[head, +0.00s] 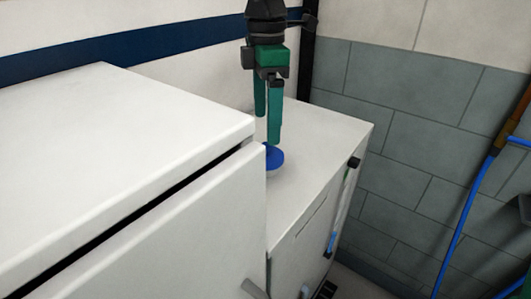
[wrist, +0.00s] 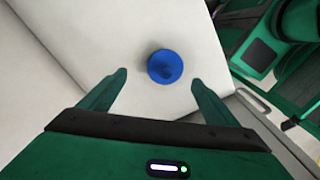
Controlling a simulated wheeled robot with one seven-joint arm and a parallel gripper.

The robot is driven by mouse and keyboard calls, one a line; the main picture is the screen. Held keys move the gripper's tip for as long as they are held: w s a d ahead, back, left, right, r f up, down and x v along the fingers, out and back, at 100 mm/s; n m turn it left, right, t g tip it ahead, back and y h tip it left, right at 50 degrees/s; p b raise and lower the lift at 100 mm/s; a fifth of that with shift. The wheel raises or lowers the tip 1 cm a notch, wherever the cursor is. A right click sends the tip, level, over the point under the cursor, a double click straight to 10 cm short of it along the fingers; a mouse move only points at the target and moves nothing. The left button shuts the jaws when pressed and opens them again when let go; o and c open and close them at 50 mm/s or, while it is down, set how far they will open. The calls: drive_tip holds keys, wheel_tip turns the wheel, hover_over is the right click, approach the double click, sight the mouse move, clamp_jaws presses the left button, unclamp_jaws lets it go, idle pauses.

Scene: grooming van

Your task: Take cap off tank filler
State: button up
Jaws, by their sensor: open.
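A round blue cap (head: 274,156) sits on the white top of the lower cabinet, just behind the edge of the taller cabinet, which hides part of it. In the head view a little pale neck shows under it. My gripper (head: 268,128) points down above the cap, with its green fingers apart and nothing between them. In the wrist view the blue cap (wrist: 165,67) lies ahead of the gap between the open fingertips (wrist: 158,77), touching neither finger as far as I can see.
The taller white cabinet (head: 110,115) stands at the left, close beside the cap. The lower white cabinet top (head: 325,135) is clear around the cap. A grey block wall (head: 410,120) and a blue hose (head: 460,220) are at the right.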

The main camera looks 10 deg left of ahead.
sight(275, 156)
drive_tip(key=shift+f, duration=0.95)
drive_tip(key=shift+s+d+f, duration=0.1)
drive_tip(key=shift+s+f, duration=0.1)
drive_tip(key=shift+f, duration=1.15)
drive_tip(key=shift+s+f, duration=0.15)
drive_tip(key=shift+f, duration=1.15)
drive_tip(key=c, duration=1.1)
